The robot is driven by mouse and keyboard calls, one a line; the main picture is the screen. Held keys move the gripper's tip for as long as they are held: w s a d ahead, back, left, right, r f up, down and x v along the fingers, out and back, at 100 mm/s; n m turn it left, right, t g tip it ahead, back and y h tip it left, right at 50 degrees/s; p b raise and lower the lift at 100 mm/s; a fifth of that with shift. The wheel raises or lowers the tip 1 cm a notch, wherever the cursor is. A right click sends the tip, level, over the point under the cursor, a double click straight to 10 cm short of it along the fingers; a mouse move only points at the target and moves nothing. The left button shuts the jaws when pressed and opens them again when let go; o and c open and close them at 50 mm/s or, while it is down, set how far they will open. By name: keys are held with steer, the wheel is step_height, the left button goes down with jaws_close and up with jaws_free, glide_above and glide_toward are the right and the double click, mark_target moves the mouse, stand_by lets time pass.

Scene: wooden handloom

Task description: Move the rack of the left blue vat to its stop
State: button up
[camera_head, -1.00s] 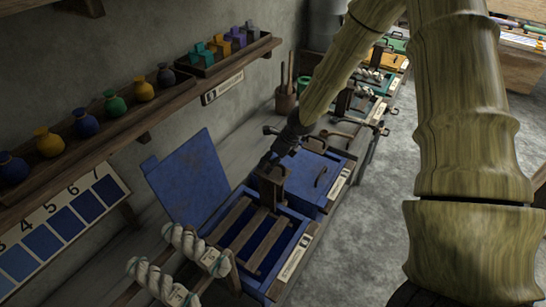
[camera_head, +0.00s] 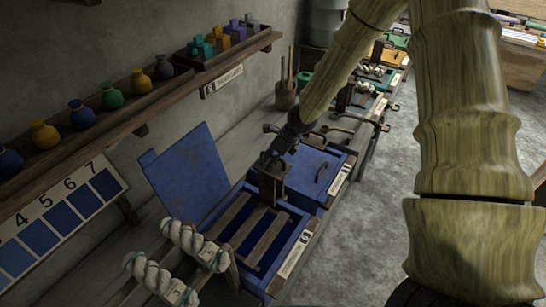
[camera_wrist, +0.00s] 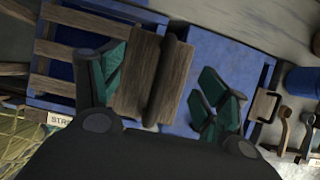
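The left blue vat (camera_head: 296,225) stands with its blue lid (camera_head: 188,175) raised behind it. Its rack of brown wooden slats (camera_head: 262,240) lies across the opening. A wooden block (camera_head: 268,186) stands upright at the rack's far end, beside the neighbouring closed vat. My gripper (camera_head: 276,158) is just above this block. In the wrist view, the teal finger pads of my gripper (camera_wrist: 165,90) are spread apart. The block (camera_wrist: 140,75) and a dark bar (camera_wrist: 170,80) lie between them, with a gap to the right finger. Contact cannot be told.
A closed blue vat (camera_head: 318,170) with a handle adjoins on the right. Twisted white yarn hanks (camera_head: 195,245) hang at the front left. Shelves with dye jars (camera_head: 110,95) line the wall. The grey floor (camera_head: 370,230) in front is clear.

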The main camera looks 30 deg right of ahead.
jaws_close()
steer(key=shift+f, duration=0.1)
step_height(320, 180, down, 18)
steer(key=b, duration=1.9)
steer(key=shift+f, duration=0.1)
steer(key=o, duration=0.6)
jaws_free()
steer(key=shift+c, duration=0.2)
step_height(320, 180, up, 7)
steer(key=p, duration=0.6)
